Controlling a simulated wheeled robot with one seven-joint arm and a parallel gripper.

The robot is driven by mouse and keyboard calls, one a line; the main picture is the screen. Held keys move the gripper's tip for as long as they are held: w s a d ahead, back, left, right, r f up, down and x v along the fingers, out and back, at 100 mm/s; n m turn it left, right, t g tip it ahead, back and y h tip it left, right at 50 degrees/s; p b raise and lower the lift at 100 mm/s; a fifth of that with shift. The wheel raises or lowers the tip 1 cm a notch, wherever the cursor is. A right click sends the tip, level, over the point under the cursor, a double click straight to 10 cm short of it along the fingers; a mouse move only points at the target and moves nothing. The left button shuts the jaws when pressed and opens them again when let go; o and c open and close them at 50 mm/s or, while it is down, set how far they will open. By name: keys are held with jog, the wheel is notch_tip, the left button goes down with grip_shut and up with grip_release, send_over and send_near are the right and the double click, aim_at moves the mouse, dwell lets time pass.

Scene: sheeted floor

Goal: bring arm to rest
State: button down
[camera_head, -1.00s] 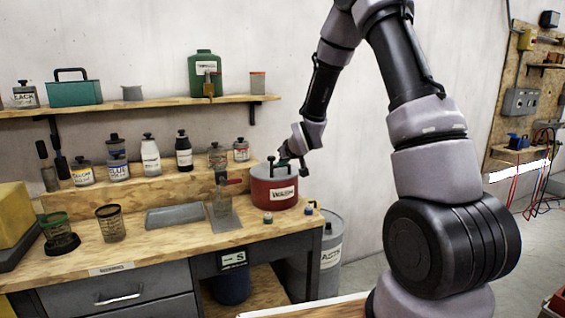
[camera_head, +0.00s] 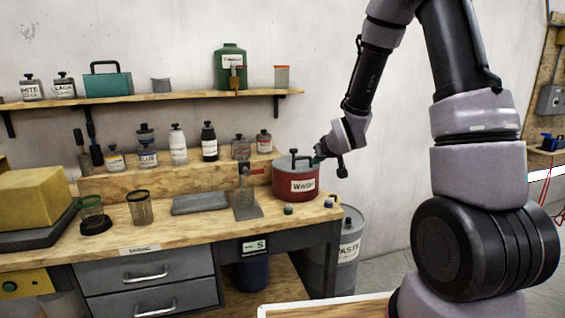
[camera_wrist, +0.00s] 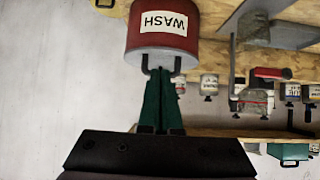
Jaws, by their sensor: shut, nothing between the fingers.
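My gripper (camera_head: 318,153) is at the right end of the workbench, close by the red wash pot (camera_head: 296,182) with its grey lid and black handle. In the wrist view the green fingers of my gripper (camera_wrist: 160,82) are together, with nothing seen between them. Their tips overlap the black handle of the wash pot (camera_wrist: 150,38) in that view; I cannot tell whether they touch it. My arm bends down from the upper right in the head view.
The workbench (camera_head: 150,236) holds a grey tray (camera_head: 200,203), mesh cups (camera_head: 140,207), a yellow block (camera_head: 35,198) and several bottles. A shelf (camera_head: 170,96) above carries a teal box (camera_head: 108,85) and a green jug (camera_head: 230,67). A waste drum (camera_head: 347,250) stands right of the bench.

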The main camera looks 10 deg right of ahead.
jog(key=s+d+r+m+h, duration=0.1)
jog(key=s+d+r+m, duration=0.3)
jog(key=r, duration=0.6)
jog(key=s+r+g, duration=0.1)
jog(key=s+r, duration=0.3)
jog(key=s, duration=0.4)
jog(key=s+r+m+g+y, duration=0.1)
jog(key=s+r, duration=0.3)
jog(key=s, duration=0.5)
jog(key=s+r+m+g, duration=0.1)
jog(key=s+r, duration=0.2)
jog(key=s, duration=0.6)
jog(key=shift+r+g, duration=0.3)
jog(key=shift+r, duration=0.1)
